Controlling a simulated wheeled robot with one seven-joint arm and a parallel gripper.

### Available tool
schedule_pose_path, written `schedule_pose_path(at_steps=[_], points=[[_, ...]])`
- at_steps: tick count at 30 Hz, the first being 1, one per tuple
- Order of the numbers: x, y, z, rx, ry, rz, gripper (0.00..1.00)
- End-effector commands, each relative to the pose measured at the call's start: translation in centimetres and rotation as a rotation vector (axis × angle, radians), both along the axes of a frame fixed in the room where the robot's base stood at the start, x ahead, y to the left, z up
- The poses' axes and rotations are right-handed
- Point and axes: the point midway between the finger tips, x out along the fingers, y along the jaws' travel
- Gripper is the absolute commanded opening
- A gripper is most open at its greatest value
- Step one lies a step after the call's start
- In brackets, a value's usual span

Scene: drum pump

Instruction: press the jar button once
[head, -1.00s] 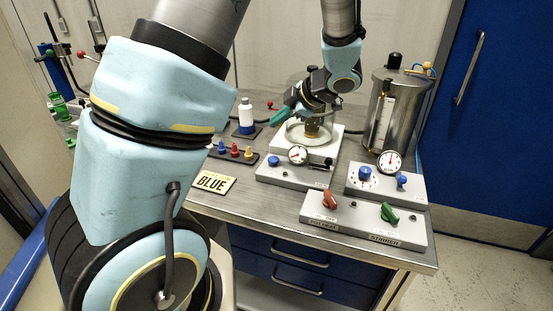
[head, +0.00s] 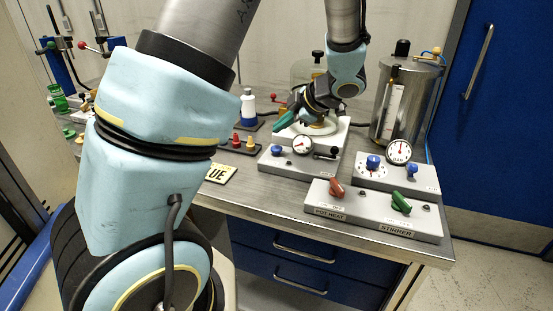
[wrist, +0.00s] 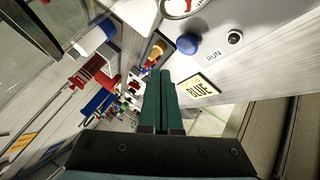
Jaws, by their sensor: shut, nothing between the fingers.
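The jar unit is a light grey box (head: 296,162) with a round gauge (head: 302,146) and a glass jar (head: 302,72), partly hidden behind my arm. A round blue button (head: 277,151) sits on the box, left of the gauge. In the wrist view the blue button (wrist: 187,44) shows beside a small black round part and a RUN label. My gripper (head: 281,126) has green fingers, shut with nothing between them. It is above and behind the button in the head view, apart from it. In the wrist view the fingertips (wrist: 162,73) point just below-left of the button.
A BLUE sign (wrist: 198,90) lies nearby, with coloured plugs (head: 249,142) beside it. A blue knob box (head: 373,161) and a red-and-green knob box (head: 345,209) stand to the right. A metal vessel (head: 412,100) stands behind.

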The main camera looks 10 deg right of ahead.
Motion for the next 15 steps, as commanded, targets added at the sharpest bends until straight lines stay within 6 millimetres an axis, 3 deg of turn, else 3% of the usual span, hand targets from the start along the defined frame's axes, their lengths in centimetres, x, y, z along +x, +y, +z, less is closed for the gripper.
schedule_pose_path(at_steps=[1, 6, 15], points=[[0.0, 0.0, -1.4, -0.001, -0.001, -0.001, 0.00], [0.0, 0.0, -2.7, 0.001, 0.000, 0.000, 0.00], [0.0, 0.0, -3.1, 0.000, -0.001, -0.001, 0.00]])
